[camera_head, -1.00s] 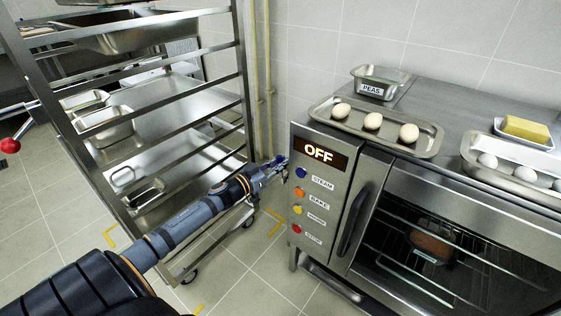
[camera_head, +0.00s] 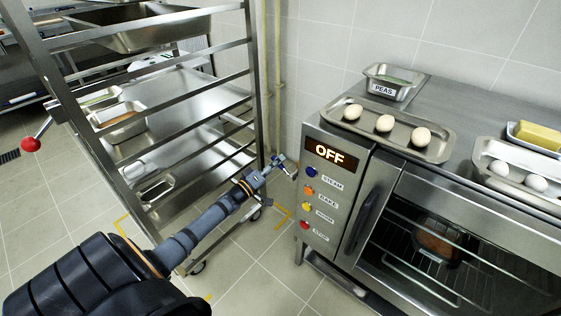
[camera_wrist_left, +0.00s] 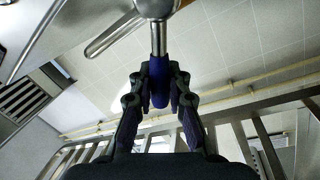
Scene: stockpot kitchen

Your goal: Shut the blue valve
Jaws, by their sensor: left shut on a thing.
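In the left wrist view a blue handle (camera_wrist_left: 159,82) sits at the end of a metal stem, which runs up to a rounded metal body (camera_wrist_left: 155,8) at the top edge. The fingers of my left gripper (camera_wrist_left: 159,98) are closed on the blue handle, one on each side. In the head view my left gripper (camera_head: 279,166) is between the rack and the oven's left side, below the wall pipes. The handle is too small there to make out clearly, and I cannot tell how far the valve is turned. My right gripper is not in view.
The oven (camera_head: 325,215) stands close on the right, its display reading OFF. A metal rack (camera_head: 100,115) with trays is close on the left, with a red-knobbed lever (camera_head: 31,144). Two pipes (camera_head: 279,90) run down the wall. Floor tiles (camera_head: 262,270) in front are clear.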

